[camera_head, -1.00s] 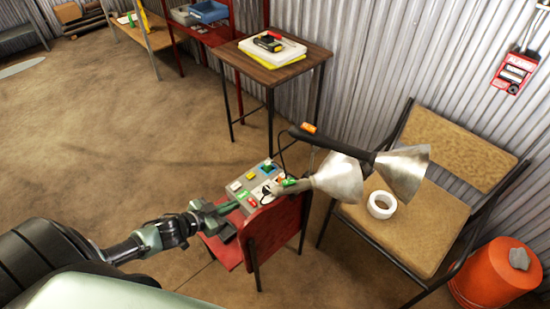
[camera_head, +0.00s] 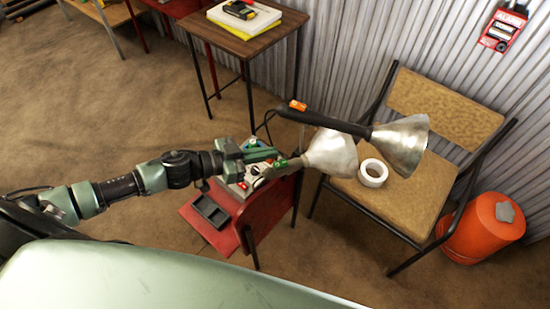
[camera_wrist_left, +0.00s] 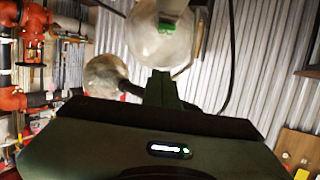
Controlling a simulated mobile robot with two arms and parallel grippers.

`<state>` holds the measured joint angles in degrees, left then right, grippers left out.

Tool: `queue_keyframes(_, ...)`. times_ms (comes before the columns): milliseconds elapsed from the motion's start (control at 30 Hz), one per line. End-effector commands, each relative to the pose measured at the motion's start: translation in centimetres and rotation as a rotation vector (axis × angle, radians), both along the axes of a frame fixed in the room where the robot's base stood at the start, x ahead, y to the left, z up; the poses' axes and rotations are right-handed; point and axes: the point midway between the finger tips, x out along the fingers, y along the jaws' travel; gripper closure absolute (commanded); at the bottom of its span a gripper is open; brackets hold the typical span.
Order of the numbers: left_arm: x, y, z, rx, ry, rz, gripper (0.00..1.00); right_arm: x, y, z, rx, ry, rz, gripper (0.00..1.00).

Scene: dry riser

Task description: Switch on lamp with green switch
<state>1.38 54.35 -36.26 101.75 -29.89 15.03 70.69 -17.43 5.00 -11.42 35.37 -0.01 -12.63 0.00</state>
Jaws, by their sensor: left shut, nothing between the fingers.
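The lamp with the green switch has a silver cone shade (camera_head: 330,153) and a dark handle over the red chair. Its green switch (camera_head: 281,163) is on the handle, just left of the shade. In the left wrist view the green switch (camera_wrist_left: 167,27) shows at the top, in front of a pale shade. A second lamp (camera_head: 402,143) with an orange switch (camera_head: 298,105) is above and to the right. My left gripper (camera_head: 268,153) is shut and empty, its tips close to the green switch; I cannot tell whether they touch. My right gripper is not in view.
The red chair (camera_head: 270,212) holds a grey box with coloured buttons (camera_head: 250,146), partly hidden by my left gripper. A tan chair (camera_head: 410,195) with a white tape roll (camera_head: 372,172) is on the right. A small table (camera_head: 270,45) is behind.

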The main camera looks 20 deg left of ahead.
Motion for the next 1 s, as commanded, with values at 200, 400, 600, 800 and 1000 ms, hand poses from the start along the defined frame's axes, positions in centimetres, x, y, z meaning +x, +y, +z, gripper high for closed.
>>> queue_keyframes(200, 1.8, -1.9, -2.4, -0.002, 0.002, 0.004, 1.0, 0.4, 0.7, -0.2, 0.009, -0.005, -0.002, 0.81)
queue_keyframes(400, 1.7, -1.8, -4.3, -0.001, -0.001, 0.003, 1.0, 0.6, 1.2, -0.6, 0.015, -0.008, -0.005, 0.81)
queue_keyframes(600, 1.7, -1.8, -4.7, 0.0, -0.001, 0.003, 1.0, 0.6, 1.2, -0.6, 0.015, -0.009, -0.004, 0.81)
queue_keyframes(800, 1.7, -1.8, -4.7, 0.0, -0.001, 0.003, 1.0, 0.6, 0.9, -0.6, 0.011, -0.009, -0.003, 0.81)
queue_keyframes(1000, 2.0, -2.0, -4.8, 0.0, 0.002, 0.003, 1.0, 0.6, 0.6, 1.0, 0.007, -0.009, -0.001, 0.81)
